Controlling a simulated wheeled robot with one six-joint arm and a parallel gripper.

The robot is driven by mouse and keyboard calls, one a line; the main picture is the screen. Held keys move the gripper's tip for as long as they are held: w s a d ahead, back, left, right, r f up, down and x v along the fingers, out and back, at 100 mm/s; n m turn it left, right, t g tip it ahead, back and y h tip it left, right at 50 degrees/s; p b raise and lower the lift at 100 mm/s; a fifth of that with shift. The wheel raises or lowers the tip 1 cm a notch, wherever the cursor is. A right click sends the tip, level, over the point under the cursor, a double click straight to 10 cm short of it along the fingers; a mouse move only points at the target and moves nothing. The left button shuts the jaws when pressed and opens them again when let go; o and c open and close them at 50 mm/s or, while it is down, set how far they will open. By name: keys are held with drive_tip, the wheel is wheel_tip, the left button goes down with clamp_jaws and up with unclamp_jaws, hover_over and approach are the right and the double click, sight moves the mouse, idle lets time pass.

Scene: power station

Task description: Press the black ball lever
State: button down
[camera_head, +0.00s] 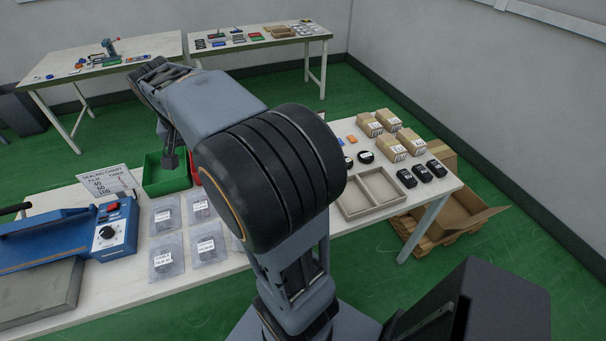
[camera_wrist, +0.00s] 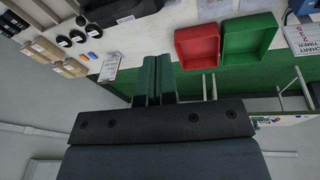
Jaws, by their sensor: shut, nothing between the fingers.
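A blue sealing machine (camera_head: 65,238) with a black dial stands at the left of the near table. In the wrist view only a blue corner (camera_wrist: 304,6) shows at the top right, probably the same machine. My gripper (camera_head: 170,161) hangs over the green bin in the head view, right of the machine and apart from it. In the wrist view its fingers (camera_wrist: 152,82) are together and empty.
A green bin (camera_head: 153,182) and a partly hidden red bin (camera_wrist: 197,46) stand beside the machine. A sign (camera_head: 107,183) stands behind it. Several clear bags lie in front. A divided tray (camera_head: 351,211), small boxes and black items fill the right end.

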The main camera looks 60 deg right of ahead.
drive_tip(key=w+d+f+m+g+b, duration=0.2)
drive_tip(key=d+f+m, duration=0.2)
drive_tip(key=d, duration=0.4)
drive_tip(key=w+d+f+m+g+b, duration=0.1)
drive_tip(key=w+d+f+m+g, duration=0.1)
drive_tip(key=d+f+m, duration=0.35)
drive_tip(key=s+d+f+m+g+b, duration=0.1)
drive_tip(key=s+d+f+m+g, duration=0.1)
drive_tip(key=d, duration=0.6)
drive_tip(key=s+d+f+m+g+y+b, duration=0.1)
drive_tip(key=s+d+f+m+g, duration=0.1)
drive_tip(key=d+f+m, duration=0.2)
drive_tip(key=d+f, duration=0.3)
drive_tip(key=d, duration=0.1)
drive_tip(key=shift+s+f+b, duration=0.2)
drive_tip(key=shift+f+b, duration=0.05)
drive_tip(key=shift+b, duration=0.15)
drive_tip(key=shift+m, duration=0.25)
drive_tip(key=s+f+p, duration=0.1)
drive_tip(key=s+f, duration=0.6)
drive_tip(key=s, duration=0.2)
drive_tip(key=shift+s+a+p, duration=0.3)
drive_tip(key=shift+a+p, duration=0.05)
drive_tip(key=shift+p, duration=0.05)
drive_tip(key=shift+f, duration=0.1)
